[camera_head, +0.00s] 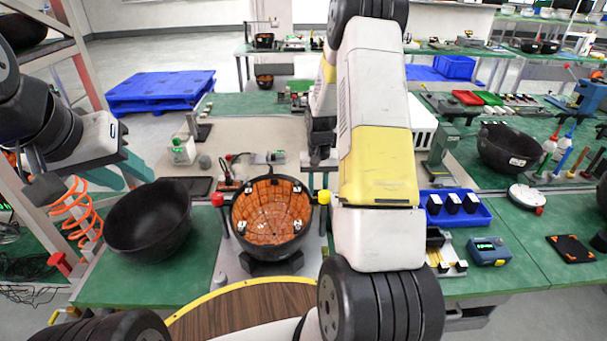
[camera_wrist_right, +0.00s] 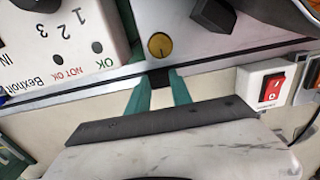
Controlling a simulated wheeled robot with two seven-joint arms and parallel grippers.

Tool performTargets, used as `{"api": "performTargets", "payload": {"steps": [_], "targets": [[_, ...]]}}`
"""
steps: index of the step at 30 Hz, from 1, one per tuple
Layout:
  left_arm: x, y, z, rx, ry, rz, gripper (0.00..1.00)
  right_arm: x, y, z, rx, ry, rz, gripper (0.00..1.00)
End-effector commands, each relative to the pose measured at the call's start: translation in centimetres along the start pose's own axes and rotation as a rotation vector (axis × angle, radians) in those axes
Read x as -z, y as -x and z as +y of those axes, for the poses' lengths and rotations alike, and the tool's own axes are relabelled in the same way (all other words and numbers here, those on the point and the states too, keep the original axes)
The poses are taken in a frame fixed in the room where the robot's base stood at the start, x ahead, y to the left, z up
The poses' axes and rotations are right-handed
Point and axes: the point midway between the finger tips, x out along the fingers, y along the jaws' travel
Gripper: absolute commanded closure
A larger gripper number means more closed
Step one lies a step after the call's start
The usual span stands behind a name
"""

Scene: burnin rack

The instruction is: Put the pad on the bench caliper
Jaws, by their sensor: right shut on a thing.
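In the right wrist view my right gripper (camera_wrist_right: 158,80) has its two teal fingers shut on a small black pad (camera_wrist_right: 160,77). The pad is just below a round gold disc (camera_wrist_right: 160,46) on a pale plate; I cannot tell whether it touches the plate. A white unit (camera_wrist_right: 70,50) with 1 2 3, OK and NOT OK markings stands left of the disc. It may be part of the bench caliper, but I cannot tell. In the head view my right arm hides the right fingertips. My left gripper (camera_head: 130,172) is open and empty at the left, above the black bowl-like shell (camera_head: 150,222).
A second shell with orange lining (camera_head: 272,222) sits in a holder at front centre. A blue tray (camera_head: 484,218) with black blocks and a blue display device (camera_head: 488,251) are at right. A red rocker switch (camera_wrist_right: 271,90) is right of my right gripper.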

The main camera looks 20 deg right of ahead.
Motion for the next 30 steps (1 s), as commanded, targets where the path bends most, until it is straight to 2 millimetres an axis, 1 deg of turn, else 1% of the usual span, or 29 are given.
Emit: {"api": "performTargets", "payload": {"steps": [1,2,3,5,14,17,20,30], "targets": [[0.0,0.0,0.0,0.0,0.0,0.0,0.64,0.0,-0.2,0.0,0.0,0.0,-0.001,1.0],[0.0,0.0,0.0,0.0,0.0,0.0,0.64,0.0,-0.2,0.0,0.0,0.0,-0.001,0.72],[0.0,0.0,0.0,0.0,0.0,0.0,0.64,0.0,-0.2,0.0,0.0,0.0,-0.001,0.64],[0.0,0.0,0.0,0.0,0.0,0.0,0.64,0.0,-0.2,0.0,0.0,0.0,-0.001,0.52],[0.0,0.0,0.0,0.0,0.0,0.0,0.64,0.0,-0.1,0.0,0.0,0.0,0.0,0.52],[0.0,0.0,0.0,0.0,0.0,0.0,0.64,0.0,0.4,0.0,0.0,0.0,0.001,0.52],[0.0,0.0,0.0,0.0,0.0,0.0,0.64,0.1,1.7,0.0,0.0,-0.001,0.003,0.52],[0.0,0.0,0.0,0.0,0.0,0.0,0.64,0.1,8.9,0.0,0.0,0.001,0.003,0.52]]}}
